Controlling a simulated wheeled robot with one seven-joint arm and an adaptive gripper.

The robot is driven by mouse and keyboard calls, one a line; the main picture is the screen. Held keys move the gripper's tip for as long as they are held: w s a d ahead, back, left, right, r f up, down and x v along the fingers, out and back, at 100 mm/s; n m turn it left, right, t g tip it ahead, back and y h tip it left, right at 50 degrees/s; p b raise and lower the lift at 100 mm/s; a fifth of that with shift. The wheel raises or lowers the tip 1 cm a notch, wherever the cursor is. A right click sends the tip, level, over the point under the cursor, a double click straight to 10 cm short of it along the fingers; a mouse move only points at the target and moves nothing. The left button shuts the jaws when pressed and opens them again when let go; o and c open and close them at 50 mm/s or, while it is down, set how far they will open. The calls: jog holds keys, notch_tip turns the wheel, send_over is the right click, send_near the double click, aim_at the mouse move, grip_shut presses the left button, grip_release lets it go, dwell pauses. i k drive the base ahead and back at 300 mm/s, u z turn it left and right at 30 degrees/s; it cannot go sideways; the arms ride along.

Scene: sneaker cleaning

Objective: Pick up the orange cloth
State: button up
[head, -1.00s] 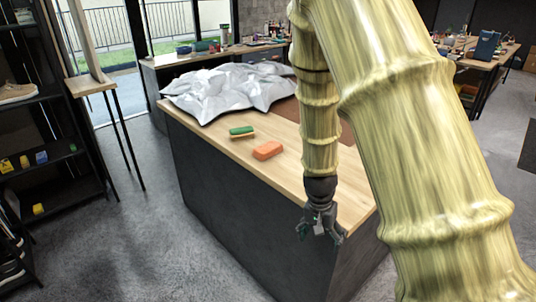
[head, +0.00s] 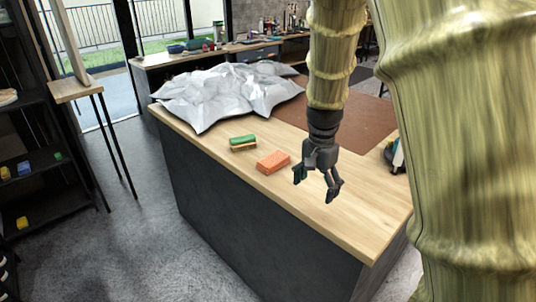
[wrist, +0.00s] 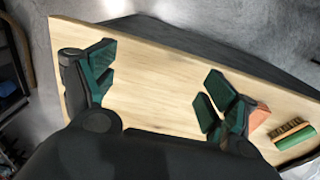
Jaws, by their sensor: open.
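The orange cloth (head: 273,161) lies on the wooden worktop (head: 345,212) near its front edge, looking like a small folded block. In the wrist view the orange cloth (wrist: 259,117) shows only partly, behind the finger on the right. My gripper (head: 315,188) points down over the worktop, to the right of the cloth and apart from it. Its fingers are spread, and in the wrist view my gripper (wrist: 157,85) has only bare wood between its fingers.
A green-topped brush (head: 243,142) lies just left of the cloth; it also shows in the wrist view (wrist: 295,134). A crumpled silver sheet (head: 228,92) covers the worktop's far left. A brown mat (head: 340,113) lies behind my gripper. The front right worktop is clear.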

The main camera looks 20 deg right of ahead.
aim_at(275, 161)
jog(key=i, duration=1)
